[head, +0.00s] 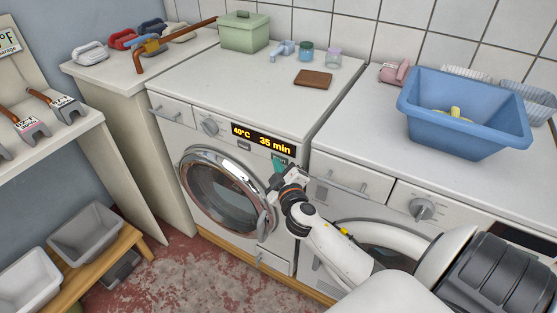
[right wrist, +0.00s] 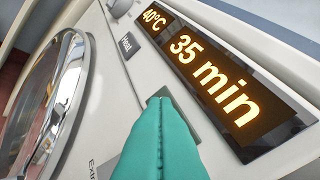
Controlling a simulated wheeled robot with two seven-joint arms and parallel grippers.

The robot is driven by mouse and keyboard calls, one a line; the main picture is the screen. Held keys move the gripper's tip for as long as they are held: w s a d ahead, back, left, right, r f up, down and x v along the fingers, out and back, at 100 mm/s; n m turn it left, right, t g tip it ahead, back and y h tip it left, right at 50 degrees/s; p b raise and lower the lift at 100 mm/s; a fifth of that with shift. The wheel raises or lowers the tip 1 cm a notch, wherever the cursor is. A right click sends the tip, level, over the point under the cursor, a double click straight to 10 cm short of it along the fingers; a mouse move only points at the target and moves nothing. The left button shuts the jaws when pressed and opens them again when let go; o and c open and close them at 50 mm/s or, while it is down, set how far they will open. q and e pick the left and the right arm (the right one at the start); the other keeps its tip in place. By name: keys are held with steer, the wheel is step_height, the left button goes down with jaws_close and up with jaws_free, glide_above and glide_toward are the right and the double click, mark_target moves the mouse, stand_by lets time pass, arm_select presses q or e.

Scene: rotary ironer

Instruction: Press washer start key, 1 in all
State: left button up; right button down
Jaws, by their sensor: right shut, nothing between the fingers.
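The washer (head: 170,138) is the left white machine, with a round chrome door (head: 222,190) that is shut. Its display (head: 263,140) reads 40°C and 35 min; it also fills the upper right of the right wrist view (right wrist: 205,75). My right gripper (head: 278,163) is shut and empty, its teal fingertips at the panel just below the display. In the right wrist view the fingertips (right wrist: 160,102) cover a key, with only a dark edge showing; its label is hidden. I cannot tell whether they touch it. My left gripper is not in view.
The program knob (head: 209,127) is left of the display. A second machine with a blue basin (head: 465,125) on top stands at the right. A brown block (head: 313,78) lies on the washer top.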

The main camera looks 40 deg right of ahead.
steer(key=shift+s+a, duration=0.35)
steer(key=shift+a, duration=0.4)
